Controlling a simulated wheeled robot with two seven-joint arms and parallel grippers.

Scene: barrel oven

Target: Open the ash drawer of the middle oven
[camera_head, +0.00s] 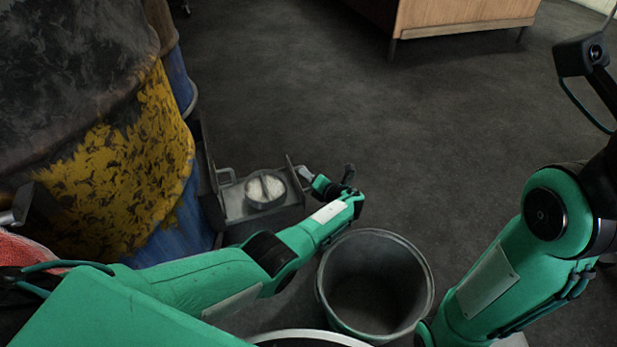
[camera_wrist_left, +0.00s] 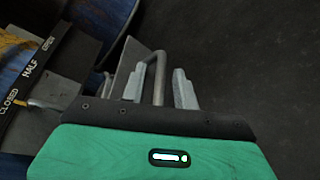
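The barrel oven (camera_head: 125,165), black, yellow and blue, stands at the left of the head view. A grey metal drawer (camera_head: 236,205) sticks out from its blue base, with a round pan (camera_head: 265,189) of whitish matter showing in it. My left gripper (camera_head: 304,176) is at the drawer's outer end. In the left wrist view, its two grey fingers (camera_wrist_left: 158,91) stand apart on either side of a bent metal bar handle (camera_wrist_left: 160,68) on the drawer's front plate (camera_wrist_left: 124,66). Gaps show between bar and fingers. My right gripper cannot be made out.
A strip marked CLOSED, HALF, OPEN (camera_wrist_left: 32,67) lies beside the drawer. An empty grey bucket (camera_head: 375,283) stands below my left forearm. Another barrel (camera_head: 178,70) is behind the oven. A wooden cabinet (camera_head: 465,12) stands at the back; the floor between is clear.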

